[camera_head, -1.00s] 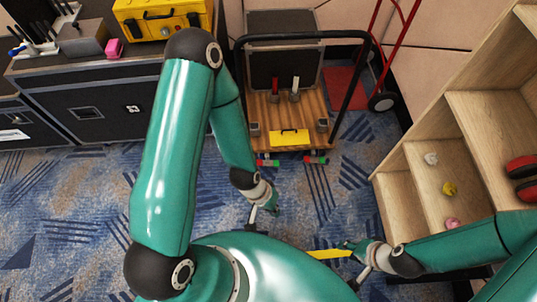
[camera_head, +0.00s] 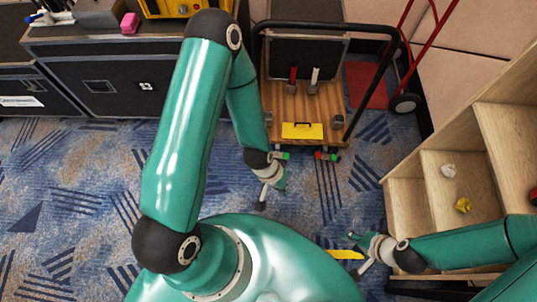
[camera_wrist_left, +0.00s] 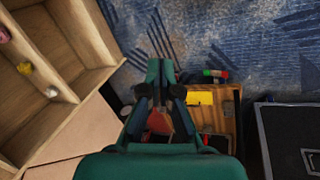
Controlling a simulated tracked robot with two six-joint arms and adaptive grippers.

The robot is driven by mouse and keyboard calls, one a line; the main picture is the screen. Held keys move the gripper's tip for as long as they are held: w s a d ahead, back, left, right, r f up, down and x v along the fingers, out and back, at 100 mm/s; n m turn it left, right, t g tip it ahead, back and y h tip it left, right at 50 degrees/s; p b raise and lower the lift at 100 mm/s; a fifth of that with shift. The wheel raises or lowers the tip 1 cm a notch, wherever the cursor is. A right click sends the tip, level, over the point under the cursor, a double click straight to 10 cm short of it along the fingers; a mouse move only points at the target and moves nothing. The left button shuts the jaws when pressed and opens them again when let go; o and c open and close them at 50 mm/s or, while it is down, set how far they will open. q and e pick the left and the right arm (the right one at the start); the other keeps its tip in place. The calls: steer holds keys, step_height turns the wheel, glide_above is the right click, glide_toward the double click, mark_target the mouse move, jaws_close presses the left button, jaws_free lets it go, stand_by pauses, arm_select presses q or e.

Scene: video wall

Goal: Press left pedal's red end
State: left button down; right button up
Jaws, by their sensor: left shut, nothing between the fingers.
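Two small pedals with red and green ends lie on the carpet at the front edge of a wooden cart. The left pedal (camera_head: 285,156) is partly covered by my left gripper (camera_head: 282,186) in the head view. In the left wrist view it shows green on the left and its red end (camera_wrist_left: 223,74) on the right. My left gripper is shut and empty, its fingertips (camera_wrist_left: 160,66) apart from that pedal in the picture. The right pedal (camera_head: 327,156) is clear of it. My right gripper (camera_head: 353,239) is far from both, and its jaw opening is unclear.
The cart (camera_head: 275,100) bears a yellow plate (camera_head: 302,131), red and white upright handles and grey blocks. A wooden stepped shelf (camera_head: 437,185) stands right. Black cases (camera_head: 110,85) stand left. A yellow strip (camera_head: 347,254) shows beside my right gripper. Carpet left of my arm is clear.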

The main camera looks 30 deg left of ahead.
arm_select(q)
steer(key=w+a+f+t+y+b, duration=0.1)
steer(key=w+a+f+b, duration=0.3)
steer(key=f, duration=0.4)
steer(key=w+a+f+b, duration=0.2)
steer(key=w+f+b, duration=0.35)
steer(key=f, duration=0.25)
steer(key=w+a+f+t+y+b, duration=0.1)
steer(key=w+a+f+b, duration=0.25)
steer(key=f+b, duration=0.35)
steer(key=t+y+b, duration=0.2)
steer(key=y+b, duration=0.1)
steer(key=b, duration=1)
glide_toward(278, 155)
steer(key=s+a+r, duration=0.2)
steer(key=s+a, duration=0.1)
steer(key=a, duration=0.1)
steer(key=shift+w+r+n, duration=0.15)
steer(key=shift+n, duration=0.25)
steer(key=shift+b+x, duration=2.6)
steer(key=shift+x, duration=0.9)
